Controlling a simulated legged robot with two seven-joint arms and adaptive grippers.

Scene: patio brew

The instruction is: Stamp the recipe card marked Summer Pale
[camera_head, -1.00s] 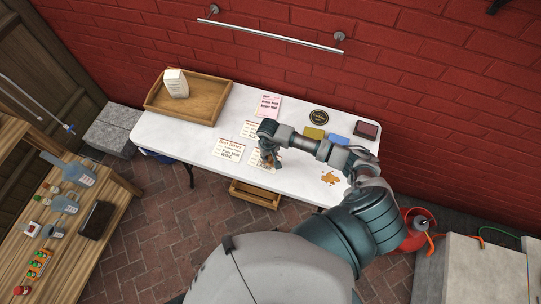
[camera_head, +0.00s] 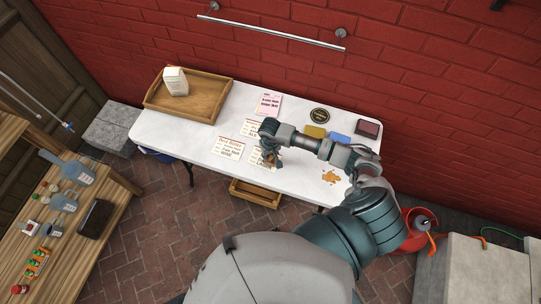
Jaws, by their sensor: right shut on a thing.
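Several recipe cards lie on the white table (camera_head: 203,141). One cream card with a red heading (camera_head: 228,149) lies left of my right gripper, a second cream card (camera_head: 249,127) lies behind it, and a third (camera_head: 257,160) lies partly under it. A pink card (camera_head: 267,104) lies farther back. The print is too small for me to tell which is Summer Pale. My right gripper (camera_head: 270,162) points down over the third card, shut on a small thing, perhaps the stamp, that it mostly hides. A dark reddish pad (camera_head: 368,129) lies at the table's right end. My left gripper is out of view.
A wooden tray (camera_head: 212,101) with a white carton (camera_head: 176,82) stands at the table's left. A round black coaster (camera_head: 319,115), a yellow pad (camera_head: 314,131), a blue pad (camera_head: 339,138) and an orange-brown spill (camera_head: 331,177) are on the right.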

